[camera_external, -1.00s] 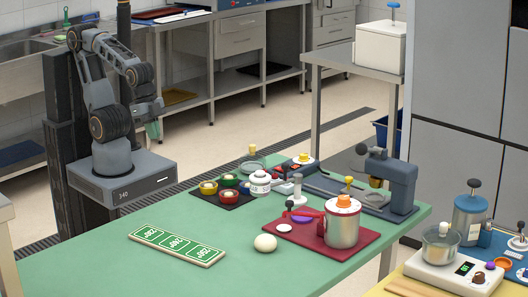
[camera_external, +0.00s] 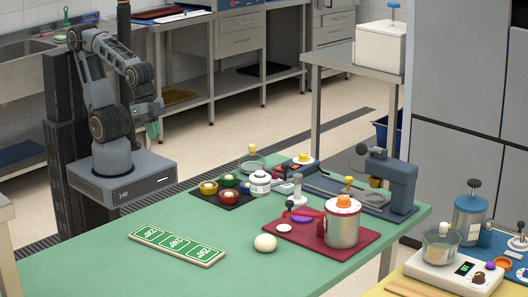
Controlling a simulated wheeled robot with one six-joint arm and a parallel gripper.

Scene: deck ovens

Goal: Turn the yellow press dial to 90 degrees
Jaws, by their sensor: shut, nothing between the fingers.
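A yellow knob on a pale disc (camera_external: 303,158) sits on a small dark and red unit (camera_external: 296,168) at the back edge of the green table. It looks like the yellow dial, but its angle is too small to read. A blue-grey press (camera_external: 401,185) stands to its right, with a small brownish-yellow part (camera_external: 376,183) under its head. My arm is folded at the left, far from the dial. My gripper (camera_external: 158,104) is up beside the arm's own links, small in view, shut and empty. It touches nothing.
The green table (camera_external: 110,262) holds a green number board (camera_external: 177,245), a pale dough ball (camera_external: 265,243), several small pots on a dark mat (camera_external: 238,203), and a steel canister (camera_external: 342,230) on a red tray (camera_external: 300,241). The front left of the table is clear.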

